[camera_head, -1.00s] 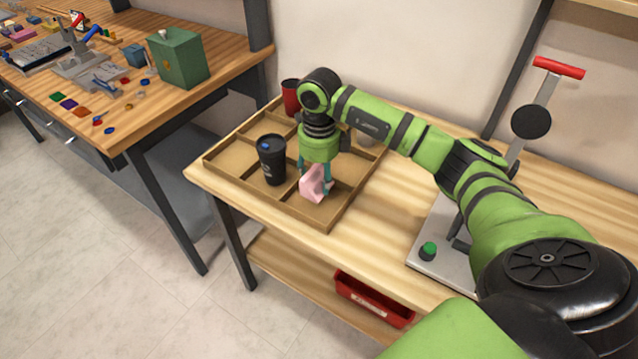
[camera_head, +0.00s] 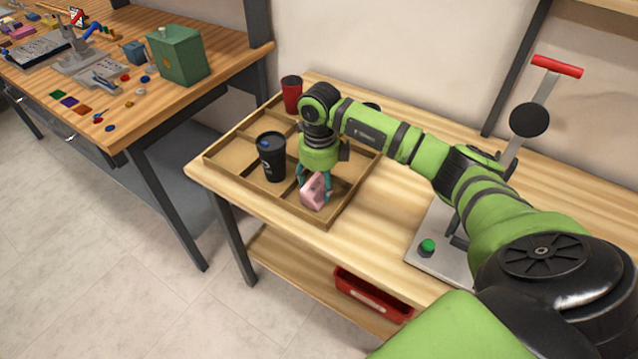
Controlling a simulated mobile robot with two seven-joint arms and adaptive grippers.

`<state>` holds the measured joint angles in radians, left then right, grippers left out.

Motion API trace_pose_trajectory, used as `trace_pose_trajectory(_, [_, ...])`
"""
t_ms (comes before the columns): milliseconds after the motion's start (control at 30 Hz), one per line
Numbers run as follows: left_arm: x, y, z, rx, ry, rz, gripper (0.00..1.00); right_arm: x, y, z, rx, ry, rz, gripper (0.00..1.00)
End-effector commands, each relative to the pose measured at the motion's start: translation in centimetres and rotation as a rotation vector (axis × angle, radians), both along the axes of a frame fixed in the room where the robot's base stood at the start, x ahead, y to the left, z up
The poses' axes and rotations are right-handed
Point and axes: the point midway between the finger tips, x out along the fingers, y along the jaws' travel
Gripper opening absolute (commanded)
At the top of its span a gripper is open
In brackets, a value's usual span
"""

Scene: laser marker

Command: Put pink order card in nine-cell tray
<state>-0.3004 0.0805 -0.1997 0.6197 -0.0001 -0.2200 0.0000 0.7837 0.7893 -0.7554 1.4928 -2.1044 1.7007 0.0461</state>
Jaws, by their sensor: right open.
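The pink order card (camera_head: 313,193) is in the front right part of the wooden nine-cell tray (camera_head: 334,216), leaning or folded rather than flat. My right gripper (camera_head: 314,187) points down over it, with its fingers on either side of the card. The gripper is open; whether a finger touches the card is too small to tell. A black cup (camera_head: 270,158) with a dark lid stands in the cell to the left of the card. A red cup (camera_head: 291,94) stands in a back cell. My arm hides part of the tray's back right. My left gripper is not in view.
A press with a red handle (camera_head: 557,66) and a green button (camera_head: 428,247) stands right of the tray. A red bin (camera_head: 372,295) is on the lower shelf. A second table on the left holds a green box (camera_head: 179,55) and several small items.

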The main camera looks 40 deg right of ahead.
Motion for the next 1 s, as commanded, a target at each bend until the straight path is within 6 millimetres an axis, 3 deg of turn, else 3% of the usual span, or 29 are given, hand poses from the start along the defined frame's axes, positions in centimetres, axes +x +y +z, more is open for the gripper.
trace_pose_trajectory(500, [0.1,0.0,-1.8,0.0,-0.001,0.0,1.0,0.1,-0.1,9.7,-0.001,-0.004,0.0,0.62])
trace_pose_trajectory(700, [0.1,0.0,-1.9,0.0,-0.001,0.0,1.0,0.0,-0.1,11.1,0.0,0.0,-0.001,0.62])
trace_pose_trajectory(1000, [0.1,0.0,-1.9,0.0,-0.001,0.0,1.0,0.0,0.0,11.2,0.002,0.0,0.001,0.62])
